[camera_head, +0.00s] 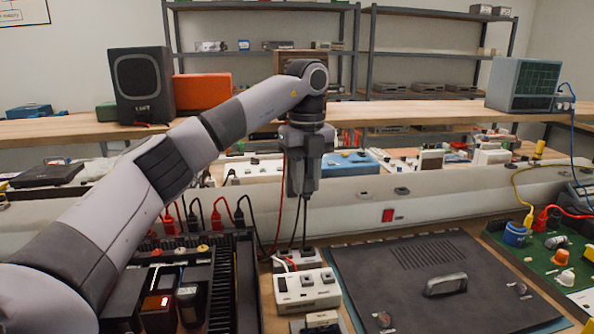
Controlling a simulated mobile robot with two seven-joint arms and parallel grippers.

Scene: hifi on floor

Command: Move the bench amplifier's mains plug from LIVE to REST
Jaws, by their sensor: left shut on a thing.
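My left gripper (302,190) points straight down at the middle of the picture, above the white socket blocks. It is shut on a small dark thing that its fingers mostly hide, apparently the mains plug. Dark and red leads hang by the fingers toward the blocks. One socket block (308,260) lies below the gripper, and a larger white block (306,291) with dark switches or sockets lies in front of it. The LIVE and REST labels are too small to read. My right gripper is not in view.
A black rack with red and black plugs (216,217) stands left of the blocks. A dark panel with a handle (446,285) lies to the right, and a green board (557,262) beyond it. A pale ledge (345,211) runs behind. A speaker (141,85) stands on the back shelf.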

